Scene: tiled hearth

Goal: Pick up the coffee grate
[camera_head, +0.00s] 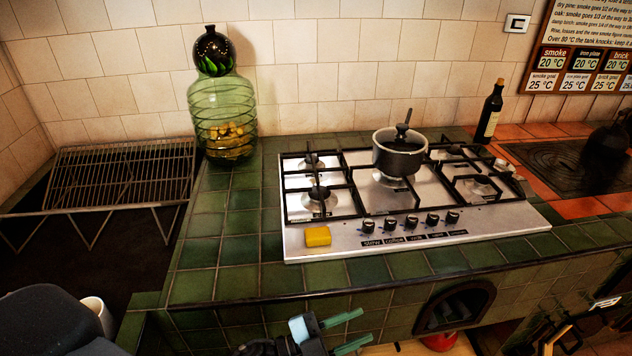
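A steel gas hob (350,238) with several black grates sits on the green tiled counter. Small labels stand under its front knobs; one appears to read "coffee". I cannot tell for sure which grate is the coffee one. The front-left grate (322,212) and the front-right grate (480,203) are bare. A dark lidded pot (398,156) stands on the middle grate. My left gripper (356,330) is low in front of the counter, its two green fingers apart with nothing between them. My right gripper cannot be made out clearly among dark parts at the lower right.
A yellow block (318,237) lies on the hob's front-left corner. A green glass jar (222,115) stands behind left, beside a wire rack (125,175). A dark bottle (489,115) stands behind right. The counter's front edge lies between my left gripper and the hob.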

